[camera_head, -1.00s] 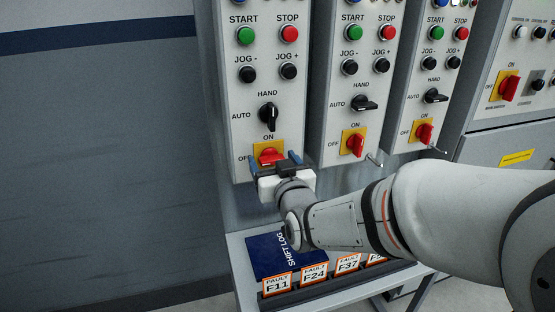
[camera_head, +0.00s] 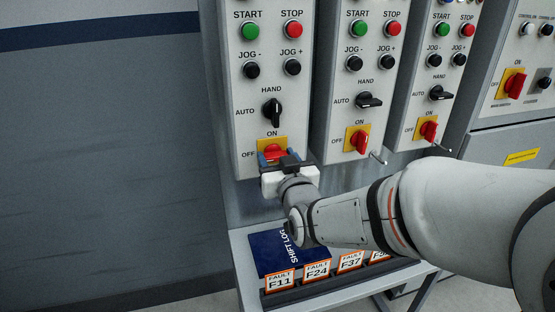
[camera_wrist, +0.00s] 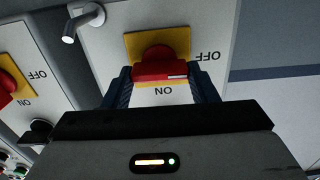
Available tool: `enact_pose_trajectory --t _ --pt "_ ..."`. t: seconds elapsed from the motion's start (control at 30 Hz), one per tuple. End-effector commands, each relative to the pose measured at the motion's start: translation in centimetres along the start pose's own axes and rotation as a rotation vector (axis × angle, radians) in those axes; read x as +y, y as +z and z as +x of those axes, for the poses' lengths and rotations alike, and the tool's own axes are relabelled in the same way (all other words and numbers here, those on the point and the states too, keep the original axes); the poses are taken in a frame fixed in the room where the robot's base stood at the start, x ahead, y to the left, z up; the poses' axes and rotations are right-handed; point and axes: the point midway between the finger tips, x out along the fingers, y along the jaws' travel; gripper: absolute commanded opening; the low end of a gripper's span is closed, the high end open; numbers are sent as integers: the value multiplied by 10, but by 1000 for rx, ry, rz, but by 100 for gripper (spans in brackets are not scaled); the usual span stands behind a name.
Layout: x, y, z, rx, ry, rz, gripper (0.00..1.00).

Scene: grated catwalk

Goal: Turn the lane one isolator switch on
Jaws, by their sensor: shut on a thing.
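The lane one isolator switch (camera_head: 275,151) is a red rotary handle on a yellow plate, low on the leftmost panel. My gripper (camera_head: 280,160) is at this switch, its blue fingers shut on the handle. In the wrist view the red handle (camera_wrist: 157,60) sits between my two fingers, one at each end. That view is upside down. The handle lies crosswise, its white mark on the side of the OFF label (camera_wrist: 208,56). The ON label (camera_wrist: 163,91) lies between the fingers. My gripper hides the lower part of the switch in the head view.
A black HAND/AUTO selector (camera_head: 272,112) is just above. The neighbouring panels have their own red isolators (camera_head: 360,140), (camera_head: 429,129). A metal peg (camera_wrist: 83,20) sticks out nearby. A shelf below holds a blue shift log (camera_head: 268,252) and several fault cards (camera_head: 279,281). Open floor lies left.

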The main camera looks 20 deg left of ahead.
Motion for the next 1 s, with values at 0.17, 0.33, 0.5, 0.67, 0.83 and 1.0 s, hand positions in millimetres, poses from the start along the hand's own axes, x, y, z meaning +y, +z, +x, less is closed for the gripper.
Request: enact_pose_trajectory --t 0.17,0.33,0.5,0.67,0.83,1.0 --pt "0 4 0 3 -2 64 30" --pt "0 6 0 5 -2 182 30" --pt "1 7 0 6 -2 338 30" --pt "2 7 0 6 -2 490 30" --pt "3 8 0 5 -2 652 30" --pt "3 8 0 5 -3 813 30"
